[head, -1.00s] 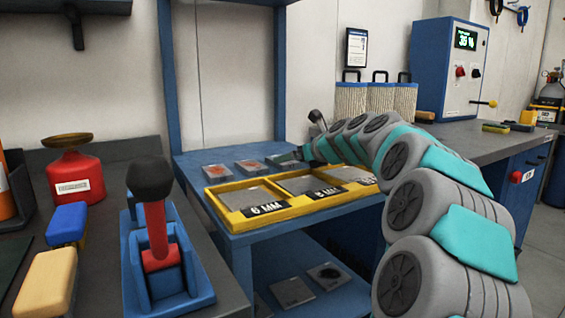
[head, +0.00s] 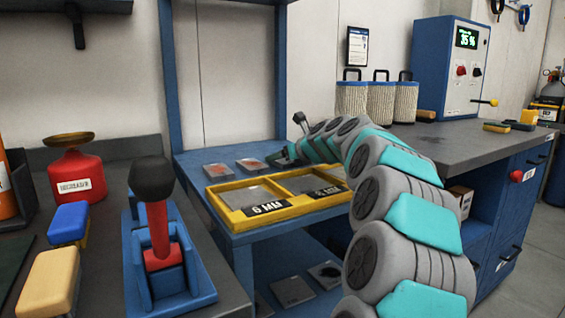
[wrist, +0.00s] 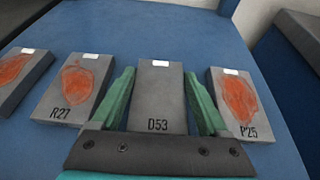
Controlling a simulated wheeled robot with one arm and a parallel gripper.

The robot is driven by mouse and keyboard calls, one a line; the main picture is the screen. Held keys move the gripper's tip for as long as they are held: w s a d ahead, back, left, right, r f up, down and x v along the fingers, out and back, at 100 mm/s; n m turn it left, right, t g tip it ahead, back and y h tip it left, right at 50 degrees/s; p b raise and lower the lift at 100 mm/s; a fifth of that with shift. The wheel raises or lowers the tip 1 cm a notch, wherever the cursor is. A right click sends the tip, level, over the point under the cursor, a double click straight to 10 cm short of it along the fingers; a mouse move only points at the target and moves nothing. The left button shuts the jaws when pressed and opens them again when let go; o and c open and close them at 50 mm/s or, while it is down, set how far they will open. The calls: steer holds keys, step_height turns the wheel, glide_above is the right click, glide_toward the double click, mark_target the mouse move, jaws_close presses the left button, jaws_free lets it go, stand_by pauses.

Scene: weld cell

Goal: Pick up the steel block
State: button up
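A plain grey steel block marked D53 (wrist: 160,95) lies flat on the blue shelf, with a small white tag at its far end. In the wrist view, my gripper (wrist: 160,78) has its green fingers on either side of this block, with narrow gaps visible beside it, so it looks open. Grey blocks with orange-red patches lie to each side: R27 (wrist: 58,109) on the left and P25 (wrist: 258,125) on the right. In the head view, my gripper (head: 284,157) is low over the back of the blue shelf, and block D53 cannot be made out there.
Another orange-patched block (wrist: 35,62) lies at far left in the wrist view. A yellow tray (head: 222,207) with plates sits in front of the blocks. A blue fixture with a black-knobbed lever (head: 152,180) stands on the left bench. Filter canisters (head: 380,102) stand at the back right.

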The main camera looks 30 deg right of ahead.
mark_target(282, 160)
jaws_close()
stand_by(0.4)
stand_by(0.4)
steer(key=shift+d+r, duration=0.1)
steer(key=shift+r, duration=1.6)
steer(key=shift+s+a+r, duration=0.25)
steer(key=shift+s+a, duration=0.35)
steer(key=shift+s, duration=0.05)
steer(key=s+a, duration=0.6)
steer(key=s, duration=0.1)
steer(key=s+a+r, duration=0.1)
steer(key=s+a, duration=0.2)
steer(key=shift+s+a+r, duration=0.1)
steer(key=shift+s+a, duration=0.15)
steer(key=shift+s, duration=0.1)
